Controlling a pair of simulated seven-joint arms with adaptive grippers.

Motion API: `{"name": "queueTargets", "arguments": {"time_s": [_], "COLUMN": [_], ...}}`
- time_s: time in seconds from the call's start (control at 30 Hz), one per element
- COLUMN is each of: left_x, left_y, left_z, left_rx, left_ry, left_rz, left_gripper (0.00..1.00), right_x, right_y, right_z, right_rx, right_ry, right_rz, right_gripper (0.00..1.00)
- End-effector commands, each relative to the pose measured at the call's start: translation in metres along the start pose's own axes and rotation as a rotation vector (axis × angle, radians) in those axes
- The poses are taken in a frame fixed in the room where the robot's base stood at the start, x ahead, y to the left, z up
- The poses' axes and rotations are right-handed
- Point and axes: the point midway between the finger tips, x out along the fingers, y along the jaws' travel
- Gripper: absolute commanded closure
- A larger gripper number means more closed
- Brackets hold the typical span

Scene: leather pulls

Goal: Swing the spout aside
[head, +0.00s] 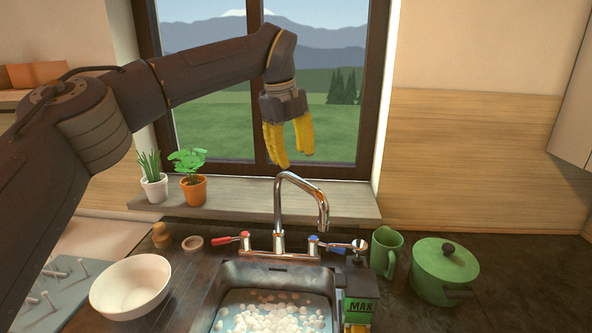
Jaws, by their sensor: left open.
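The chrome spout (301,182) rises from the tap behind the sink and arches over to the right, its outlet hanging above the back right of the basin. A red-tipped lever (226,240) is on the tap's left and a blue-marked lever (335,246) on its right. My left gripper (294,160), with yellow fingers, points down above the spout in front of the window. It is open, empty and appears apart from the spout. My right gripper is not in view.
The sink (228,275) holds water with white suds. A white bowl (131,286) and dish rack (62,290) stand left. A green mug (385,251) and lidded green pot (443,271) stand right. Two potted plants (194,190) sit on the sill (240,200).

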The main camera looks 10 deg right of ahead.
Motion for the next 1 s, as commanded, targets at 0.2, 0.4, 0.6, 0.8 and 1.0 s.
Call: {"name": "queueTargets", "arguments": {"time_s": [0.2, 0.4, 0.6, 0.8, 1.0], "left_x": [-0.031, -0.044, -0.048, -0.048, -0.038], "left_y": [0.0, 0.0, 0.0, 0.0, -0.008], "left_z": [0.0, -0.001, -0.001, -0.001, 0.002], "left_rx": [0.0, 0.001, 0.001, 0.001, 0.048], "left_ry": [-0.001, 0.001, 0.002, 0.001, 0.064], "left_rz": [0.0, 0.001, 0.001, 0.001, -0.074], "left_gripper": [0.57, 0.57, 0.57, 0.57, 0.57], "right_x": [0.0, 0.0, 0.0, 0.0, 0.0], "right_y": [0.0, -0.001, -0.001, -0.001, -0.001], "right_z": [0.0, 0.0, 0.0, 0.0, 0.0], "right_rx": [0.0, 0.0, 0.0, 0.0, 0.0], "right_ry": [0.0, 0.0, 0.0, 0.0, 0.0], "right_rz": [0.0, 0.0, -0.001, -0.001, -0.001], "right_gripper": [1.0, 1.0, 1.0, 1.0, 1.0]}}
